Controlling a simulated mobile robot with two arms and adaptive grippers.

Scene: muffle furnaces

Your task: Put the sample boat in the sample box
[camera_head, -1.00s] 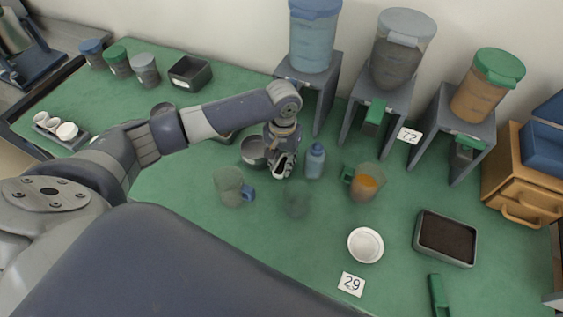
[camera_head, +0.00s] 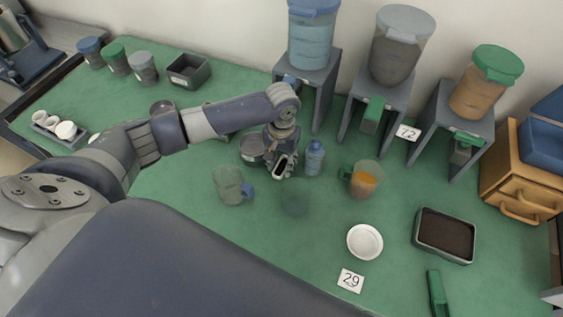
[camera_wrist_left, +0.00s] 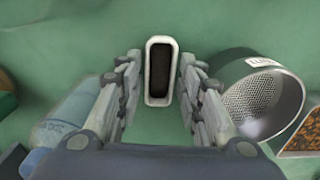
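The sample boat, a narrow white-rimmed dish with a dark inside, lies between my left fingers in the left wrist view (camera_wrist_left: 160,72); it also shows at the fingertips in the head view (camera_head: 281,166). My left gripper (camera_head: 279,160) points down at the green bench with a finger on each side of the boat. In the wrist view (camera_wrist_left: 161,75) a thin green gap shows beside the boat, so the fingers look open around it. An open dark grey box (camera_head: 205,76) with a small label, possibly the sample box, stands at the back left. My right gripper is out of view.
A blue bottle (camera_head: 315,158) and a metal sieve cup (camera_wrist_left: 262,100) flank the gripper closely. A glass beaker (camera_head: 228,186) and an orange-filled jug (camera_head: 363,180) stand near. A white dish (camera_head: 364,242) and a soil-filled tray (camera_head: 445,240) lie right.

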